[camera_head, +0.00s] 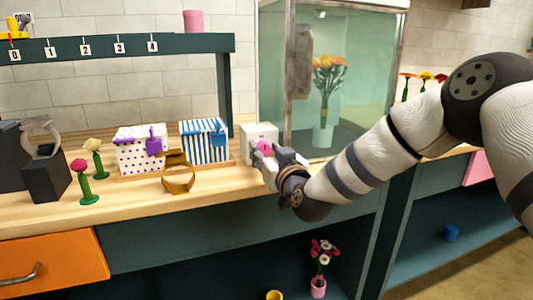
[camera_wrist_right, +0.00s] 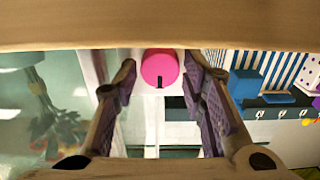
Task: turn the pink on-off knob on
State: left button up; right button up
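The pink knob (camera_head: 265,146) is on the front of a small white box (camera_head: 252,132) beside the glass case. In the right wrist view the round pink knob (camera_wrist_right: 158,67) shows a short black mark at its lower edge in the picture. My right gripper (camera_head: 267,158) is in front of the knob and partly covers it and the box. In its wrist view the right gripper (camera_wrist_right: 160,82) is open, with the knob showing between its two fingertips. I cannot tell whether a finger touches it. My left gripper is not in view.
The glass case (camera_head: 345,75) with a bouquet stands right of the box. The counter's front edge runs below my right arm.

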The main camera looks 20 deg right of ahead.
jog(key=c, duration=0.9)
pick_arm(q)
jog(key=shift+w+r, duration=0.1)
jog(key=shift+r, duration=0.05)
pick_arm(e)
jog(key=shift+m, duration=0.4)
jog(key=m, duration=0.3)
jog(key=shift+p, duration=0.35)
jog(key=m, duration=0.3)
jog(key=shift+d+m, duration=0.1)
jog(key=shift+m, duration=0.3)
jog(key=m, duration=0.5)
jog(key=shift+d+f, duration=0.1)
jog(key=shift+f, duration=0.15)
pick_arm(q)
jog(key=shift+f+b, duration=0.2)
jog(key=shift+b, duration=0.2)
pick_arm(e)
jog(key=m, duration=0.5)
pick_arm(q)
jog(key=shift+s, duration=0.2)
pick_arm(e)
jog(key=shift+m, duration=0.3)
